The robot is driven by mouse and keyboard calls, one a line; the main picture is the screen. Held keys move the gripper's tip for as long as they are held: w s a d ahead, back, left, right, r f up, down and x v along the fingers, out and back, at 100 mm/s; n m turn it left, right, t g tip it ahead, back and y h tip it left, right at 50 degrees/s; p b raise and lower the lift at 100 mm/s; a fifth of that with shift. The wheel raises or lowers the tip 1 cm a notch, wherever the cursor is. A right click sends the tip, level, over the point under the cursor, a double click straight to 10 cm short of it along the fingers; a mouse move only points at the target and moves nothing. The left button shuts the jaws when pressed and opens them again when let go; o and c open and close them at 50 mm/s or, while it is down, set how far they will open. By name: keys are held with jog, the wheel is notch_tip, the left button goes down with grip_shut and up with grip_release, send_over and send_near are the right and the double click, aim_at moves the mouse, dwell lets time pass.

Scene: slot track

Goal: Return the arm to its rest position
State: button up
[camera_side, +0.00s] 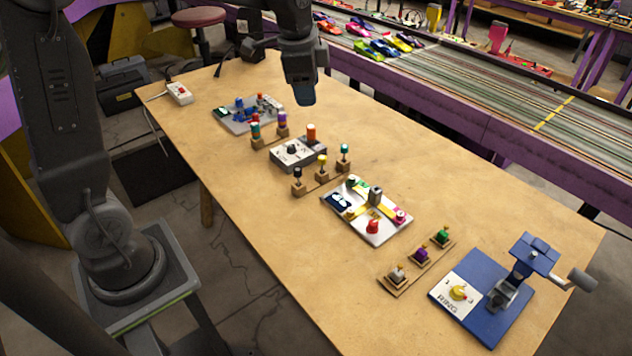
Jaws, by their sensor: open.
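My gripper (304,98) hangs from the dark arm at the top centre, pointing down over the far part of the wooden table (440,165). It is open, with nothing seen in it, and appears to be above the table. Its fingers are small and dark here, so the gap between them is hard to see. It appears apart from the objects around it.
Along the table stand a far board (232,118), a grey box (290,157) with a knob, a middle board (352,222), wooden holders with coloured pegs (421,257), and a blue fixture (498,325). A white power strip (179,93) lies far left.

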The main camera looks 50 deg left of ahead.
jog(key=s+d+n+t, duration=0.1)
jog(key=s+d+n, duration=0.2)
jog(key=s, duration=0.7)
jog(key=s+d+n+t, duration=0.2)
jog(key=s+d+n, duration=0.2)
jog(key=s, duration=0.7)
jog(key=shift+s+d+r+n, duration=0.2)
jog(key=shift+r+n, duration=0.15)
jog(key=shift+n, duration=0.45)
